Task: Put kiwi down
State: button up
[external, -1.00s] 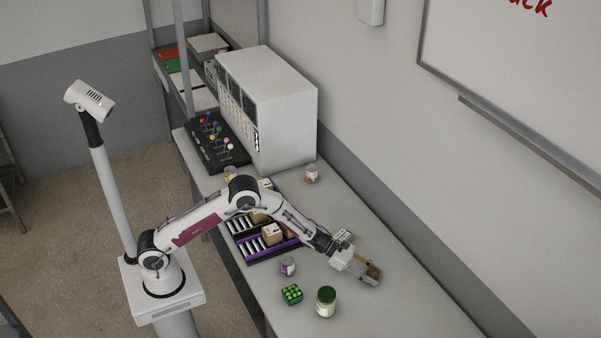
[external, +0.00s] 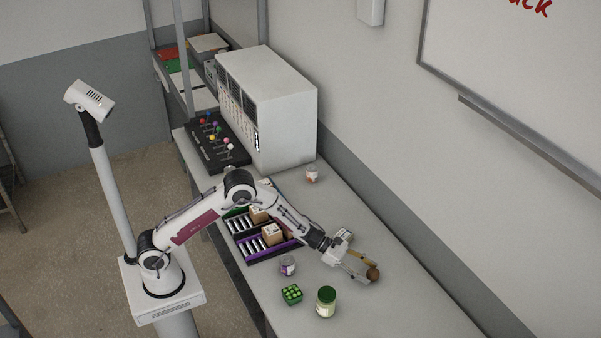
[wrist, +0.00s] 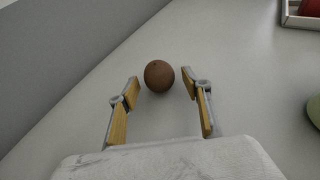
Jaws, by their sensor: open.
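The kiwi (wrist: 159,76) is a brown, round fruit. In the wrist view it sits on the grey table just past and between the fingertips, with a gap on each side. My gripper (wrist: 160,88) is open and empty. In the external view the kiwi (external: 373,274) lies on the table at the tips of my gripper (external: 367,270), near the wall side.
A jar with a green lid (external: 326,302), a green block of small cells (external: 292,294) and a small can (external: 288,266) stand left of the gripper. Purple-edged racks with boxes (external: 272,236) lie behind. The table (external: 415,310) right of the jar is clear.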

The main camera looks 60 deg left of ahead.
jog(key=shift+v, duration=2.45)
jog(key=shift+s+f, duration=0.15)
jog(key=shift+f, duration=0.05)
jog(key=shift+r, duration=0.15)
jog(key=shift+s+r, duration=0.15)
jog(key=shift+r, duration=0.1)
jog(key=s+a+r+m+g+y, duration=0.1)
jog(key=s+a+r+m+g, duration=0.1)
jog(key=s+r+m, duration=0.7)
jog(key=s+a+r+m+g, duration=0.25)
jog(key=s+r+m, duration=0.35)
jog(key=s, duration=0.5)
jog(key=s+a+r+m+t+y, duration=0.1)
jog(key=s+a+m+y, duration=0.8)
jog(key=s+a, duration=1.3)
jog(key=shift+s+a+r+m+t+y, duration=0.4)
jog(key=shift+a+r+m, duration=0.2)
jog(key=shift+a+r, duration=0.15)
